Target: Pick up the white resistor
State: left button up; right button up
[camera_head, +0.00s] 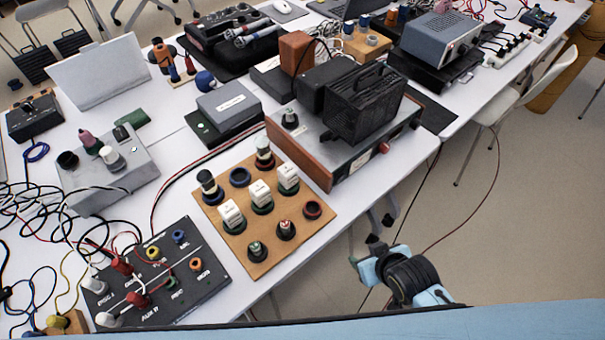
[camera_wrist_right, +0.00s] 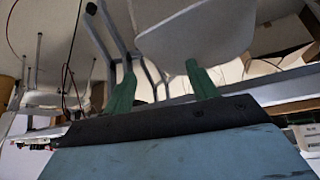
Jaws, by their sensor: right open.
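Several white blocks that look like resistors stand on a tan wooden board in the head view. One is at the left (camera_head: 231,215), one in the middle (camera_head: 261,197) and one at the right (camera_head: 288,178). I cannot tell which one is meant. The wooden board (camera_head: 232,257) lies near the table's front edge. My right gripper (camera_wrist_right: 162,86) shows two green fingers spread apart with nothing between them in the wrist view. In the head view its blue and black wrist is off the table edge, right of and below the board. My left gripper is not in view.
A black panel with plugs (camera_head: 200,288) lies left of the board. A wood-sided device (camera_head: 300,153) with a black box (camera_head: 365,103) on it stands behind. A grey box (camera_head: 135,180) and loose cables are at the left. Open floor (camera_head: 480,220) lies right of the table.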

jog(key=w+a+r+n+t+y, duration=0.1)
jog(key=w+a+r, duration=0.1)
jog(key=r, duration=0.2)
jog(key=w+a+r+t+y, duration=0.1)
jog(key=w+a+r, duration=0.2)
jog(key=r, duration=0.1)
jog(key=n+t+y, duration=0.3)
jog(key=y, duration=0.1)
send_near(292, 177)
jog(key=b+x, duration=0.1)
jog(key=x, duration=0.5)
jog(key=shift+w+a+f, duration=0.15)
jog(key=shift+w+a, duration=0.15)
jog(key=shift+a, duration=0.05)
jog(key=b+x, duration=0.1)
jog(key=x, duration=0.3)
jog(key=shift+w+f, duration=0.2)
jog(key=shift+w+a+b, duration=0.2)
jog(key=shift+w+b, duration=0.05)
jog(key=shift+b, duration=0.05)
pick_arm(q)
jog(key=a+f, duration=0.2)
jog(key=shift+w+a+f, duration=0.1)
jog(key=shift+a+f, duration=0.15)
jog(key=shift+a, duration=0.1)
pick_arm(e)
jog(key=c, duration=1.1)
